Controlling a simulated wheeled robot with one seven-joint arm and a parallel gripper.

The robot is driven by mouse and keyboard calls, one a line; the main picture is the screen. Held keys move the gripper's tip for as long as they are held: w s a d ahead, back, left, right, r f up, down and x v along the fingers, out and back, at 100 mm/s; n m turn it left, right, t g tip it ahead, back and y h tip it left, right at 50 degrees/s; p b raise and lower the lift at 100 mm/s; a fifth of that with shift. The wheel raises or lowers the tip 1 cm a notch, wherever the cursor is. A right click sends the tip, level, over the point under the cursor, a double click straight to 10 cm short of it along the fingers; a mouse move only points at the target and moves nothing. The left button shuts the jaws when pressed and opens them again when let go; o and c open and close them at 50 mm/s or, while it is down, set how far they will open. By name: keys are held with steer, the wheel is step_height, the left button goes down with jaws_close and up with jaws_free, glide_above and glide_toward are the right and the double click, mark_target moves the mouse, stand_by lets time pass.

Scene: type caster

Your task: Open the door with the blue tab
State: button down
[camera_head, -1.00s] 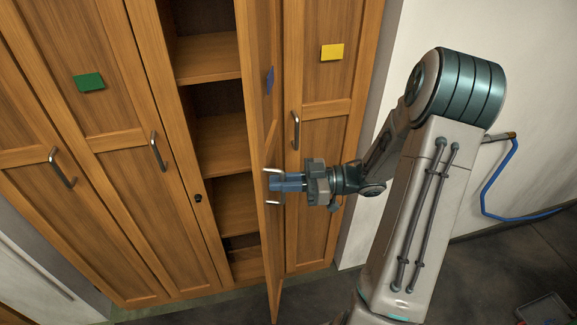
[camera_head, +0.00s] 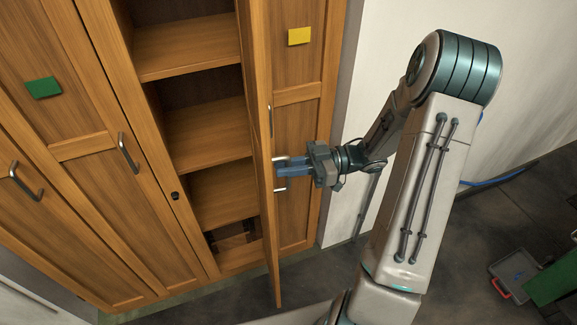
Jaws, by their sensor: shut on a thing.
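The door with the blue tab (camera_head: 262,190) stands swung far out from the cabinet, seen nearly edge-on. The blue tab does not show now. My gripper (camera_head: 281,172) is at the door's outer edge, shut on the door's metal handle (camera_head: 280,187). The blue fingers hide part of that handle. The opening to the left of the door shows wooden shelves (camera_head: 205,135) inside.
A closed door with a yellow tab (camera_head: 299,37) is right behind the open door. A closed door with a green tab (camera_head: 43,87) is at the left. A white wall stands right of the cabinet. A green object (camera_head: 545,277) and a grey tray (camera_head: 513,276) lie on the dark floor at the lower right.

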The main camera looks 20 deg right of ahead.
steer(key=c, duration=1.8)
jaws_free()
steer(key=shift+d, duration=0.1)
steer(key=shift+d, duration=0.1)
steer(key=d+b, duration=0.1)
steer(key=d, duration=0.8)
steer(key=s+d+b, duration=0.1)
steer(key=d, duration=0.3)
steer(key=shift+d+b, duration=0.3)
